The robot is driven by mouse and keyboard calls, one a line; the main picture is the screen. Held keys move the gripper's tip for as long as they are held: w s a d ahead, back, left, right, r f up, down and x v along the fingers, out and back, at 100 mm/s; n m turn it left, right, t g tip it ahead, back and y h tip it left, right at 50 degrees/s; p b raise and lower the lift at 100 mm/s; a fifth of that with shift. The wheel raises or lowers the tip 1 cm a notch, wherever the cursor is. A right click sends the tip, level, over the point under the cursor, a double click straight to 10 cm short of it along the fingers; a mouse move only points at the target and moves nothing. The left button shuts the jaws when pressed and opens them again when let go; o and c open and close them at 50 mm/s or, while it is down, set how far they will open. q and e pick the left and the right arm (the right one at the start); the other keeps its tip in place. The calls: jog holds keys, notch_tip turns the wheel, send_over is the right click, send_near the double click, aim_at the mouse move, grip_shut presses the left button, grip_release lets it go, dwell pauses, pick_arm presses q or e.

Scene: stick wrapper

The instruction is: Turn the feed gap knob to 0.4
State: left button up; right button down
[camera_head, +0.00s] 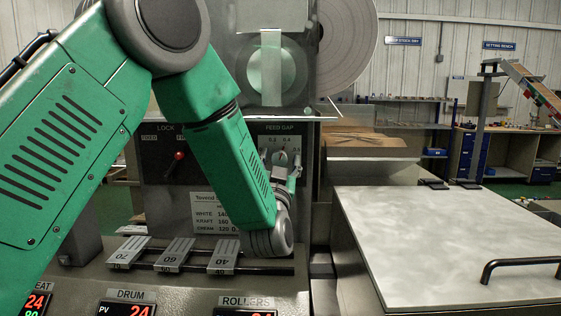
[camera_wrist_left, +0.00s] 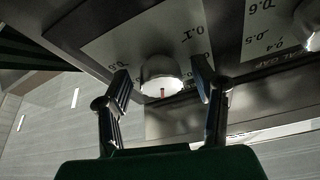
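The feed gap panel (camera_head: 262,129) is at the middle of the head view, partly hidden by my left arm. The small light feed gap knob (camera_head: 282,158) sits among printed numbers, of which 0.2 and 0.4 show. My left gripper (camera_head: 293,176) is at the panel, just below the knob. In the left wrist view the pale round knob (camera_wrist_left: 160,74) lies between the two spread fingers of my left gripper (camera_wrist_left: 162,82), with gaps at both sides. A small red mark shows on the knob; I cannot tell which number it points to. My right gripper is out of view.
A second dial plate (camera_wrist_left: 262,25) with another knob (camera_wrist_left: 309,22) lies close by in the left wrist view. A lock panel with a red-tipped lever (camera_head: 178,157) is left of my forearm. Numbered sliding blocks (camera_head: 174,256) lie below. A pale lid with a black handle (camera_head: 519,264) is at right.

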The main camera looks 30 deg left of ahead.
pick_arm(q)
jog(key=v, duration=1.2)
dwell(0.3)
